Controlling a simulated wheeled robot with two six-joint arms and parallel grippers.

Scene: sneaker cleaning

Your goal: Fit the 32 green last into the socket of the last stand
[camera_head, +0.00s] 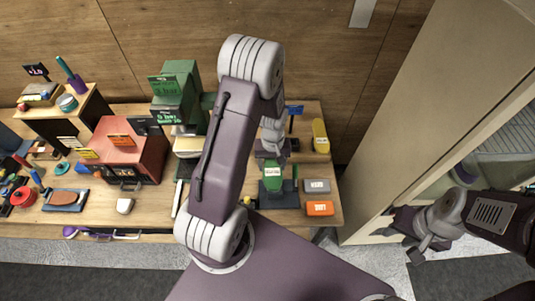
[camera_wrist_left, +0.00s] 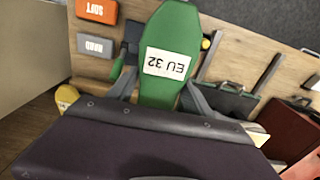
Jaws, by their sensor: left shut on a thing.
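The green last with a white "EU 32" label (camera_wrist_left: 170,30) fills the middle of the left wrist view. In the head view it shows as a small green shape with a pale label (camera_head: 272,171). My left gripper (camera_head: 272,155) is shut on it, with one finger on each side in the left wrist view (camera_wrist_left: 158,100). A dark stand base (camera_head: 280,199) lies on the table below the last in the head view. Its socket is hidden, and I cannot tell whether the last touches it. My right gripper (camera_head: 415,240) hangs off the table at the right, its jaw gap unclear.
A grey block (camera_head: 317,186) and an orange block (camera_head: 320,208) lie right of the stand. A yellow object (camera_head: 320,136) stands behind them. A red box (camera_head: 128,150) and green boxes (camera_head: 177,95) stand left of my arm. A tall cabinet (camera_head: 425,110) rises at the right.

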